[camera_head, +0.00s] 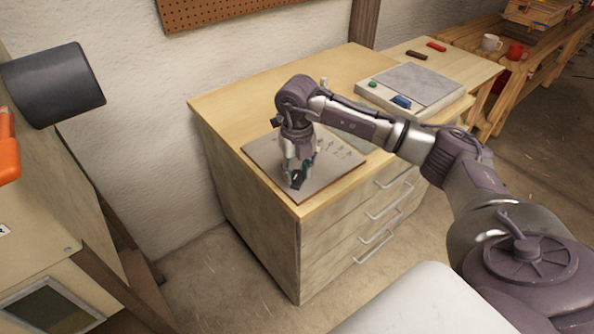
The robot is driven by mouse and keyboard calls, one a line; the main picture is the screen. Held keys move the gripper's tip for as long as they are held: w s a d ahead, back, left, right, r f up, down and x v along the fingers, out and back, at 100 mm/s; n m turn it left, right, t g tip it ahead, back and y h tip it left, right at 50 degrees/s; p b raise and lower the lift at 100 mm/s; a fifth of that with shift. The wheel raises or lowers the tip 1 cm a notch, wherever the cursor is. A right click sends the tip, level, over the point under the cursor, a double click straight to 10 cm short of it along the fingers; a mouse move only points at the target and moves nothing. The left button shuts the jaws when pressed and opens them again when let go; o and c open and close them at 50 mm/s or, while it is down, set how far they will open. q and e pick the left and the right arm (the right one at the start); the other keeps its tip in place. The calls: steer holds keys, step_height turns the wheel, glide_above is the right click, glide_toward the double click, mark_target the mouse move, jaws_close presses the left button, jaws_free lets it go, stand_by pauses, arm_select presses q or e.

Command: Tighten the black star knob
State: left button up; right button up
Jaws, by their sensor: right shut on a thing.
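The black star knob (297,179) is small and dark, low over the near part of a grey board (262,163) on the wooden drawer cabinet. My right gripper (298,171) points straight down over the board and is shut on the knob. The fingers hide part of the knob, and I cannot tell how it sits on the board. My left gripper is not in view.
A flat grey device (418,83) with a green button and a blue item stands at the back right of the cabinet top (230,105). A pegboard (215,8) hangs on the wall.

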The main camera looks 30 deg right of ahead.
mark_target(297, 174)
steer(key=o, duration=1.1)
steer(key=shift+o, duration=0.2)
steer(key=shift+r, duration=0.15)
step_height(297, 174, up, 12)
